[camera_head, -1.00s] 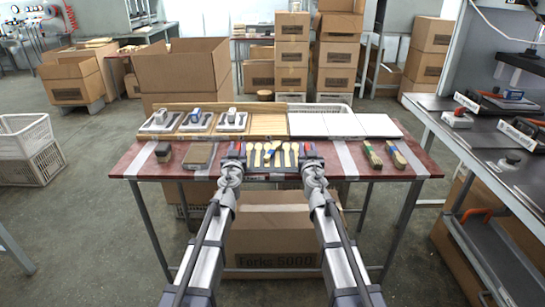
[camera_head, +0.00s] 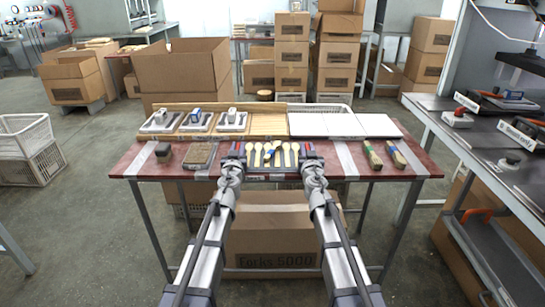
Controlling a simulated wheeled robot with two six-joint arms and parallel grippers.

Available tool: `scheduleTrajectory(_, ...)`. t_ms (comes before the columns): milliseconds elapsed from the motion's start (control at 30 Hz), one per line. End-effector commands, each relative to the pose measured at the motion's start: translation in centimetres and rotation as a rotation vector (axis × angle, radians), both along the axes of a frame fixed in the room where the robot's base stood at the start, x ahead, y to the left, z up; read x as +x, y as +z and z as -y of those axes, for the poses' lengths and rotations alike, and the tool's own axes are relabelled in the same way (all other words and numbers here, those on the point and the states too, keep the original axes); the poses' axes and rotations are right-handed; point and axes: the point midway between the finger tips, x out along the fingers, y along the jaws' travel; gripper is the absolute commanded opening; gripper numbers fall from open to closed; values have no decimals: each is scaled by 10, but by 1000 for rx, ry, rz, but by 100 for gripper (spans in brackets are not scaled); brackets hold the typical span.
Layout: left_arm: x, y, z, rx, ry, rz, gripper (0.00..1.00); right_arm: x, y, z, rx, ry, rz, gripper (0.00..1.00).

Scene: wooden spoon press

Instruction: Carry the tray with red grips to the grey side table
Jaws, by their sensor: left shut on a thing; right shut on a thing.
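The tray (camera_head: 272,163) lies at the front middle of the red table, with several pale wooden spoons (camera_head: 266,155) and a small blue item on it. Red shows at both its ends, by the grips. My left gripper (camera_head: 238,152) is shut on the left grip and my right gripper (camera_head: 309,152) is shut on the right grip. The grippers hide most of both grips. I cannot tell whether the tray is touching the tabletop or slightly above it. A grey edge (camera_head: 10,248) at the lower left may be a side table; its top is mostly out of view.
The red table (camera_head: 135,160) also holds bundles (camera_head: 372,154), a brown block (camera_head: 199,155) and white panels (camera_head: 330,124). A dark-topped bench (camera_head: 480,135) with devices stands at the right. A white crate (camera_head: 28,150) stands at left. Floor is open at the lower left.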

Motion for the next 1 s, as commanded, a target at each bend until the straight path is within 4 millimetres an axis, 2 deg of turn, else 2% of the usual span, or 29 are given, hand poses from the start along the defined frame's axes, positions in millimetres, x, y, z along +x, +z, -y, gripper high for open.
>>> scheduleTrajectory(667, 0, 1, 0, 0, 0, 0, 0, 0, 1, 0, 0, 0, 0, 0)
scheduleTrajectory(1000, 0, 22, 0, 0, 0, 0, 0, 0, 22, 0, 0, 0, 0, 0)
